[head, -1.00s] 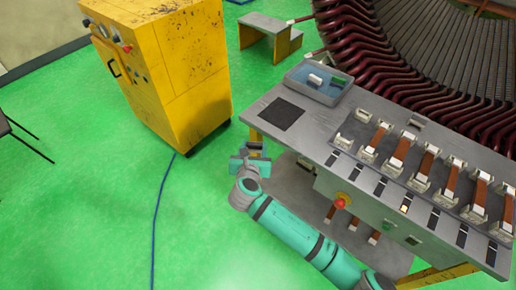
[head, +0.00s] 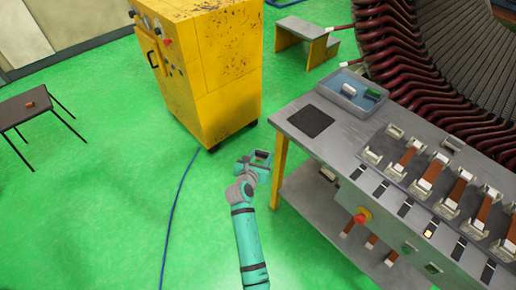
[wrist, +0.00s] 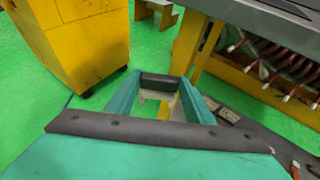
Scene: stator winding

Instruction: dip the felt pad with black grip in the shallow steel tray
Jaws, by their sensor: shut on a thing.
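My gripper (head: 260,158) is off the near left end of the grey workbench, over the green floor. In the wrist view its two teal fingers (wrist: 160,85) are shut on a small block with a dark top, which looks like the black grip (wrist: 160,80) of the felt pad. A pale part shows below the dark top; the rest of the pad is hidden. A shallow grey-rimmed tray (head: 331,94), blue inside, stands at the bench's back left corner. A white piece (head: 349,90) and a green piece (head: 372,94) are in it. My gripper is well apart from the tray.
A black square mat (head: 310,121) lies on the bench in front of the tray. Rows of clamps with brown bars (head: 431,172) fill its right. A yellow cabinet (head: 208,75) stands behind my gripper, and the red-brown coils (head: 425,105) rise behind the bench.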

